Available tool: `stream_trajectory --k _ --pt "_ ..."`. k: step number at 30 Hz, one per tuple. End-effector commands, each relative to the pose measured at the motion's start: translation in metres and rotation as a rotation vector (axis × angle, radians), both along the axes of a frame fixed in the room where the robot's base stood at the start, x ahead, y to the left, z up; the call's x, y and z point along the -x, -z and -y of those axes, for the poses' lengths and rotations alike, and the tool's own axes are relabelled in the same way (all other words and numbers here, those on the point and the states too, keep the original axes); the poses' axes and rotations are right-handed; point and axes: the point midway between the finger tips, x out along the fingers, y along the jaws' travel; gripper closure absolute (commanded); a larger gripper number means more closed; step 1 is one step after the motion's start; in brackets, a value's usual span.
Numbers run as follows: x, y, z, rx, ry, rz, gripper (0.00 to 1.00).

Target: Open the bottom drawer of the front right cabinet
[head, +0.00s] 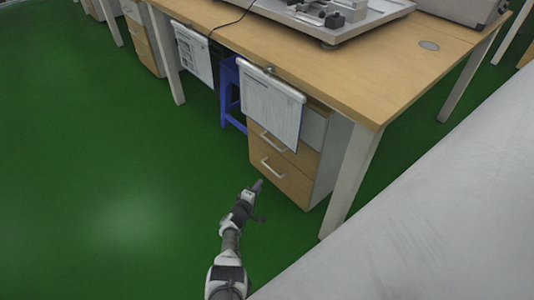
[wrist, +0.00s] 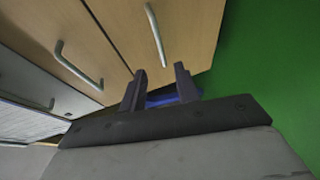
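The front right cabinet (head: 323,160) stands under the desk, with wooden drawer fronts and grey bar handles. Its bottom drawer (head: 287,184) looks shut, and its handle (head: 272,168) is clear in the head view. In the wrist view, turned sideways, the bottom drawer (wrist: 188,30) is beside the green floor. Its handle (wrist: 155,36) lies beyond the fingertips. My gripper (wrist: 160,72) is open and empty, its fingers apart and not around the handle. In the head view my gripper (head: 257,185) is small, just left of the bottom drawer; whether it touches is unclear.
Hanging papers (head: 270,107) cover part of the upper drawers. The middle drawer's handle (wrist: 80,66) is close by. A blue stool (head: 229,92) stands left of the cabinet. A desk leg (head: 350,180) stands to its right. Green floor (head: 110,180) at left is clear.

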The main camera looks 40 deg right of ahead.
Motion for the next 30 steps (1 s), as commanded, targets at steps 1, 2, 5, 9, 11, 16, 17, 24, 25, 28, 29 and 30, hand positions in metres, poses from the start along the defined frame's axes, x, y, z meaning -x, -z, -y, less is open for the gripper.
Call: stream_trajectory --k 1,2,5,9,11,16,17,24,25,28,29,30 --pt "-0.004 0.007 0.008 0.001 0.002 0.005 0.68" --pt "-0.006 0.008 0.012 0.001 0.002 0.005 0.68" --pt "-0.013 0.011 0.024 0.0 0.002 0.005 0.68" --pt "-0.022 0.014 0.041 0.001 0.0 0.005 0.68" --pt "-0.026 0.015 0.048 0.001 0.0 0.005 0.68" --pt "-0.035 0.019 0.066 0.001 0.0 0.004 0.68" --pt "-0.037 0.02 0.069 0.001 0.0 0.005 0.68" --pt "-0.048 0.022 0.09 0.0 0.0 0.004 0.68" --pt "-0.049 0.023 0.092 0.0 0.0 0.004 0.68" --pt "-0.051 0.023 0.097 0.0 -0.001 0.003 0.68" --pt "-0.051 0.022 0.098 0.0 -0.001 0.003 0.68" --pt "-0.052 0.022 0.099 0.0 -0.001 0.003 0.68"
